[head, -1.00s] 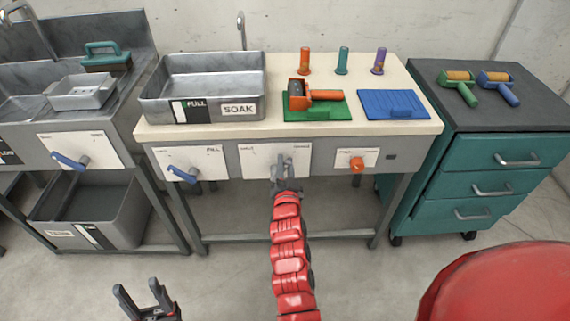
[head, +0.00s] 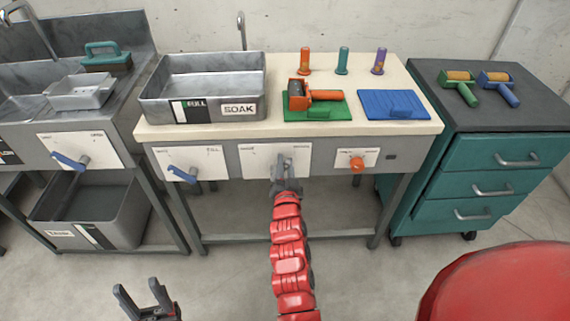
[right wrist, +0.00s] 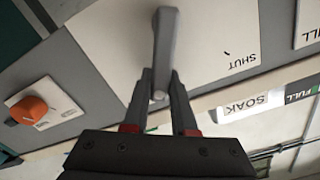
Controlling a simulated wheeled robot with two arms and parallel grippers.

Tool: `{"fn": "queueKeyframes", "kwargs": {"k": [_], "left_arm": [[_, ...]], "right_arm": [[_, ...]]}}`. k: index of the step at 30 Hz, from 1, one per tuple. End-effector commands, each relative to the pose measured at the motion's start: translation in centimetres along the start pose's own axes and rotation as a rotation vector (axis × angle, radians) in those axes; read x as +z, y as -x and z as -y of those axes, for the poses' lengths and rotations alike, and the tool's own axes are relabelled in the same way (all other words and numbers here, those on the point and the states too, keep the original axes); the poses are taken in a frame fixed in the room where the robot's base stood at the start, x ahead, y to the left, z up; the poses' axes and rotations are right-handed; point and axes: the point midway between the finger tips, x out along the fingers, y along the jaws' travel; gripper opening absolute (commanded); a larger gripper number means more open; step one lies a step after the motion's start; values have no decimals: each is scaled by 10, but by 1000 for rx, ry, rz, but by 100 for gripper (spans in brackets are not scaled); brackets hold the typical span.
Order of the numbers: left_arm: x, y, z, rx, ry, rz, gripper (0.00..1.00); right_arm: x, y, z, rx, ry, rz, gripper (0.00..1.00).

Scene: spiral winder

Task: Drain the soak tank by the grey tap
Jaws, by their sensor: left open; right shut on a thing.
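The grey tap (head: 281,163) is a lever on the white middle panel (head: 258,152) of the bench front. The right wrist view shows its grey lever (right wrist: 166,45) beside the word SHUT, which appears upside down. My right gripper (head: 286,184) is shut on this lever; its fingers (right wrist: 160,80) lie on either side of it. The grey soak tank (head: 152,108) stands on the bench above and to the left, with SOAK and FULL labels on its front. I cannot tell the water level inside. My left gripper (head: 146,299) is open and empty, low at the left.
A blue lever (head: 182,174) is on the panel to the left, and an orange knob (head: 357,163) to the right. A green mat (head: 316,113) with an orange roller and a blue mat (head: 394,105) lie on the bench. A teal drawer cabinet (head: 500,155) stands at the right.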

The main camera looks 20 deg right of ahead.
Motion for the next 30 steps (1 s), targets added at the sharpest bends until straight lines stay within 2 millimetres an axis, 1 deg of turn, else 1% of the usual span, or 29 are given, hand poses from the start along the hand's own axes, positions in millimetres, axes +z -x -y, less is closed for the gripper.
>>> {"fn": "queueKeyframes", "kwargs": {"k": [11, 17, 23, 30], "left_arm": [[0, 1, 0, 0, 0, 0, 55], [1, 8, 0, 0, 0, 0, 55], [4, 21, -1, 0, 0, 0, 55], [7, 40, -2, 0, 0, 0, 55]], "right_arm": [[1, 0, 0, 1, 7, 1, 0], [2, 0, 3, -1, 60, 0, 0], [6, 0, 11, -3, 185, 2, 0], [8, 0, 24, -4, 404, -3, 0]]}}
